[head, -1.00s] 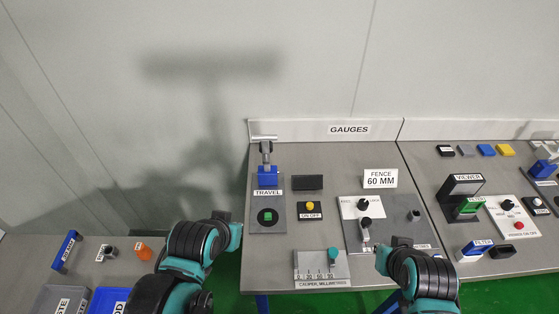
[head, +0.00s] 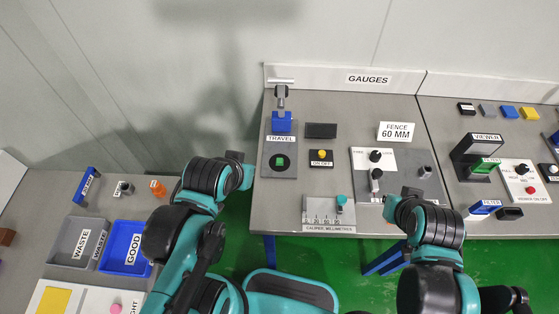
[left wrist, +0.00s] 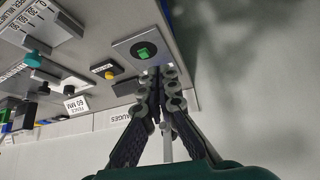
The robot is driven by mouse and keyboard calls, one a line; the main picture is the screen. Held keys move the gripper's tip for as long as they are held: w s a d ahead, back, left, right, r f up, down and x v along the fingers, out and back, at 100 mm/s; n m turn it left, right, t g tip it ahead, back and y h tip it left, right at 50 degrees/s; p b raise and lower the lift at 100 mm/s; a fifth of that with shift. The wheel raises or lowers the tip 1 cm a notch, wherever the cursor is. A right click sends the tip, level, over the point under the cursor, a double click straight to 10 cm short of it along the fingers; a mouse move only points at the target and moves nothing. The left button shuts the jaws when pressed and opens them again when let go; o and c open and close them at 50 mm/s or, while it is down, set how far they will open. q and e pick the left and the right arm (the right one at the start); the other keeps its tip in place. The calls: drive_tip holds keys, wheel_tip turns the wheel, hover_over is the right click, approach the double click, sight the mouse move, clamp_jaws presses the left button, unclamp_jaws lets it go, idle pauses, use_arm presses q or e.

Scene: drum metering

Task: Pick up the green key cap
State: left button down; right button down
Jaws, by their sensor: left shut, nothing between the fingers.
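The green key cap (head: 280,161) is a small green square on a round black base, set in the grey TRAVEL plate (head: 270,142) at the left of the gauges bench. It also shows in the left wrist view (left wrist: 145,52), just beyond the fingertips. My left gripper (left wrist: 162,78) is shut and empty, its tips apart from the cap. In the head view my left gripper (head: 247,174) is just left of the bench edge, its fingers mostly hidden. My right gripper (head: 392,205) is near the front edge, right of the caliper; its fingers do not show clearly.
A blue block with a T-handle (head: 281,121) stands behind the cap. A yellow button (head: 322,154) and a caliper gauge (head: 329,214) are to its right. A panel with black knobs (head: 376,156) is further right. Grey WASTE (head: 82,240) and blue GOOD (head: 127,244) bins stand lower left.

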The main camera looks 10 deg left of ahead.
idle(0.3)
use_arm(q)
drive_tip(key=c, duration=1.4)
unclamp_jaws()
drive_tip(key=shift+w+r, duration=0.1)
drive_tip(key=shift+w, duration=0.05)
drive_tip(key=shift+o, duration=0.9)
drive_tip(key=shift+w+d+r+m+g, duration=0.1)
drive_tip(key=shift+w+m+g, duration=0.2)
drive_tip(key=shift+m, duration=0.2)
drive_tip(key=m+g, duration=0.6)
drive_tip(key=m, duration=0.8)
approach(279, 160)
drive_tip(key=shift+s, duration=0.15)
drive_tip(key=shift+d+f+m+g, duration=0.1)
drive_tip(key=shift+f+m+g, duration=0.15)
drive_tip(key=shift+m+g, duration=0.05)
drive_tip(key=shift+w+f+b, duration=0.2)
drive_tip(key=shift+f+b, duration=0.1)
drive_tip(key=shift+b, duration=0.05)
drive_tip(key=f+b, duration=0.1)
drive_tip(key=f, duration=0.2)
drive_tip(key=f+b, duration=0.2)
drive_tip(key=f, duration=0.2)
drive_tip(key=shift+w+f, duration=0.2)
drive_tip(key=shift+r, duration=0.1)
